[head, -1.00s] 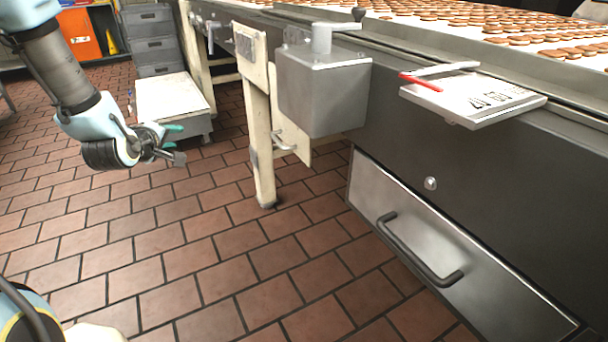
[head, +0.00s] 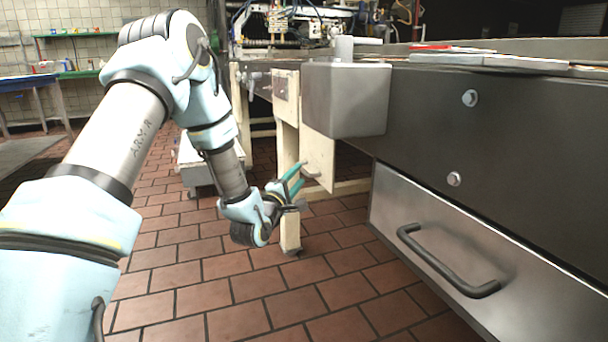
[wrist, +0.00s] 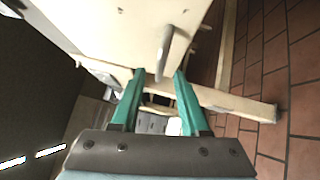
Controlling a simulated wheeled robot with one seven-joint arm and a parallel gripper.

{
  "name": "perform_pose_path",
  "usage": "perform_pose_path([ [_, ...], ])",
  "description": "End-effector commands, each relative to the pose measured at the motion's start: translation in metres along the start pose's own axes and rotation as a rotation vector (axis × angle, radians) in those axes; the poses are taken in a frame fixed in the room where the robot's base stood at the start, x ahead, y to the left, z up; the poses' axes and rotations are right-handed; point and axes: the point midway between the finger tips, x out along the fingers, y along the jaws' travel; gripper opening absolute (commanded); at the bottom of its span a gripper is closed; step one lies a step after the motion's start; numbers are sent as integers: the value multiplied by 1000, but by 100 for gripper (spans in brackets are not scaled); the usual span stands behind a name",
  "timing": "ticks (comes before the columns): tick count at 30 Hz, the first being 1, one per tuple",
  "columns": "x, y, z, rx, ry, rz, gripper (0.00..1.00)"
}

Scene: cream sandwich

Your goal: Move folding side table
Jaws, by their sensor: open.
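The folding side table shows as a cream panel (head: 318,158) hanging upright beside a cream leg (head: 289,215), under the grey box on the machine's side. A small grey handle (head: 312,171) sticks out from the panel. In the wrist view the panel (wrist: 115,25) fills the top, and its handle (wrist: 167,45) points down toward the gap between my fingers. My gripper (head: 298,178) is open, its teal fingers close to the handle. In the wrist view my gripper (wrist: 160,73) has the handle's end at the gap; I cannot tell whether they touch.
A grey metal box (head: 345,98) sits just above the panel. A steel drawer (head: 440,245) with a dark handle is at the right. A low white-topped cart (head: 190,150) stands behind my arm. The brick-tiled floor (head: 240,290) in front is clear.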

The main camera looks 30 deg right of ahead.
Motion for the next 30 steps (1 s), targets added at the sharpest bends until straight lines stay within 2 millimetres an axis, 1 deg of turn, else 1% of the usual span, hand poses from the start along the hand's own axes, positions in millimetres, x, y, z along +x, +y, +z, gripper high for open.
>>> perform_pose_path([
  [1,10,-1,0,2,-1,3,45],
  [3,21,-1,0,0,-1,2,45],
  [6,33,-1,-1,2,1,1,45],
  [9,40,-1,-1,2,1,0,45],
  [13,45,-1,-1,1,1,-2,45],
  [20,45,-1,-1,1,1,-2,45],
  [30,45,-1,-1,1,1,-2,6],
])
